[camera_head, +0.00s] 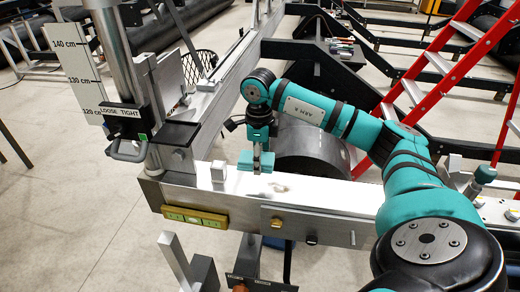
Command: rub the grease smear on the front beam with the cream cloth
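The front beam (330,196) is a bright metal bar running from the corner post to the right. A faint brownish grease smear (279,188) lies on its top face. My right gripper (257,164) points down just above the beam, a little left of and behind the smear. No other cloth is clearly visible. My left gripper is not in view.
An upright post with a clamp handle (128,150) and a height scale (78,75) stand at the left corner. A yellow level (194,216) is on the beam's front face. A dark cylinder (310,150) lies behind the beam. A red ladder (440,65) stands at right.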

